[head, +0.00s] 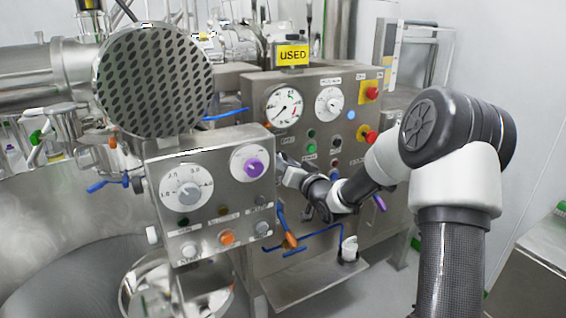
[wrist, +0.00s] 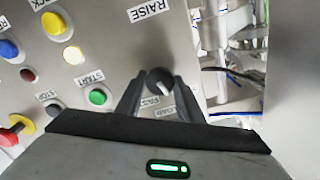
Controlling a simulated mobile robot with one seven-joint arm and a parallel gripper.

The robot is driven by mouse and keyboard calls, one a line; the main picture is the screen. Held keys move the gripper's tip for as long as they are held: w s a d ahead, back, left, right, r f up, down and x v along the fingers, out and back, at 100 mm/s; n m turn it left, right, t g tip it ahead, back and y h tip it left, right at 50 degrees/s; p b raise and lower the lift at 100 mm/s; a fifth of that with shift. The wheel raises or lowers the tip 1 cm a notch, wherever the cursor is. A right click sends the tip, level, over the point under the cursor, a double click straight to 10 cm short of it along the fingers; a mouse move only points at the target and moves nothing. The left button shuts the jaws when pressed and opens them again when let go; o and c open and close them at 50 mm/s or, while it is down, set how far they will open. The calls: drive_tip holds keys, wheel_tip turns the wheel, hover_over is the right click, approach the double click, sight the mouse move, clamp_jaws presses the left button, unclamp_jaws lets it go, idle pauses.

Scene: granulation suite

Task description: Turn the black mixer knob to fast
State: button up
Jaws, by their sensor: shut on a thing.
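In the wrist view the black knob (wrist: 158,80) sits on a grey metal panel, with a pale pointer mark on its face. My gripper (wrist: 157,88) has its two dark fingers on either side of the knob, shut on it. Two small labels (wrist: 157,104) lie just below the knob between the fingers; one appears to read FAST, the other is hard to read. A RAISE label (wrist: 150,9) is above the knob.
The front box carries a purple knob (head: 253,168). A gauge panel (head: 350,110) stands behind my arm.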

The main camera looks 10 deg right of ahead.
drive_tip(key=m+p, duration=0.3)
drive_tip(key=m, duration=0.9)
drive_tip(key=shift+m, duration=0.4)
idle(0.3)
drive_tip(key=o, duration=1.1)
drive_tip(key=shift+c, duration=0.2)
drive_tip(key=shift+s, duration=0.1)
drive_tip(key=v, duration=1.7)
